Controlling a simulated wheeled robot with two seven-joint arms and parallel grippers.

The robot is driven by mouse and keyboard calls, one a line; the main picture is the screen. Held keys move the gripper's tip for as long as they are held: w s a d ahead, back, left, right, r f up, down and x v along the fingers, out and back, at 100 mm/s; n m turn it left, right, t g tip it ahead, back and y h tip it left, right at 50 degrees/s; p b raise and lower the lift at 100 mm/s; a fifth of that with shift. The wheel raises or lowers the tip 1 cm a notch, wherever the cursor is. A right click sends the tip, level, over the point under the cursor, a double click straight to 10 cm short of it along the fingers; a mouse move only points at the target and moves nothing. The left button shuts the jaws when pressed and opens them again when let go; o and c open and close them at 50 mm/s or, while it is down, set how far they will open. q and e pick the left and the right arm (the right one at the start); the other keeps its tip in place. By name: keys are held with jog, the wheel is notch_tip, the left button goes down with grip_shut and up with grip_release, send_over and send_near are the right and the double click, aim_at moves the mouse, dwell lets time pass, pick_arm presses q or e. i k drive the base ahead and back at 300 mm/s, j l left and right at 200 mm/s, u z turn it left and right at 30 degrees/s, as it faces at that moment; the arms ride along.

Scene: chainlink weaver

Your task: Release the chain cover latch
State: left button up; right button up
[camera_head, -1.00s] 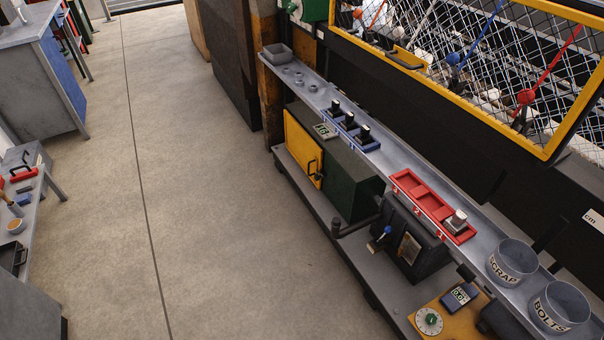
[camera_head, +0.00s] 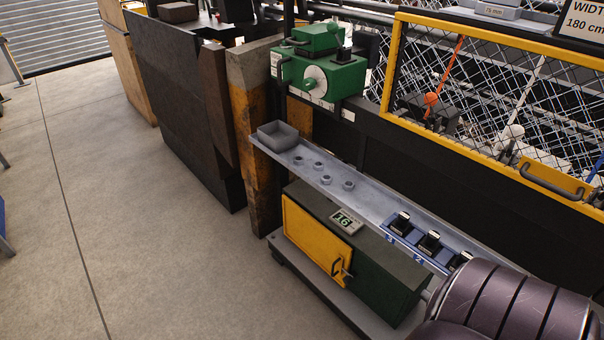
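A dark green housing (camera_head: 385,281) sits low on the machine's lower shelf. Its yellow front cover (camera_head: 309,237) is shut. A dark handle and a small metal latch (camera_head: 343,269) show at the cover's right edge. The latch's exact position is too small to tell. The frame does not label this as the chain cover. Neither of my grippers is in view. A dark purple rounded part of my own arm fills the lower right corner and hides what lies behind it.
Above the housing runs a grey ledge (camera_head: 372,206) with a small grey tray (camera_head: 277,135), several nuts and a blue rack (camera_head: 411,249) holding black pieces. A rusty post (camera_head: 256,130) stands to the left. The concrete floor (camera_head: 150,240) is clear.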

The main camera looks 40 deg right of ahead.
aim_at(346, 281)
jog(key=i+z, duration=0.25)
jog(key=i, duration=0.15)
jog(key=i+j+z, duration=0.25)
jog(key=i, duration=0.15)
jog(key=i+j+z, duration=0.25)
jog(key=i, duration=0.15)
jog(key=l, duration=0.1)
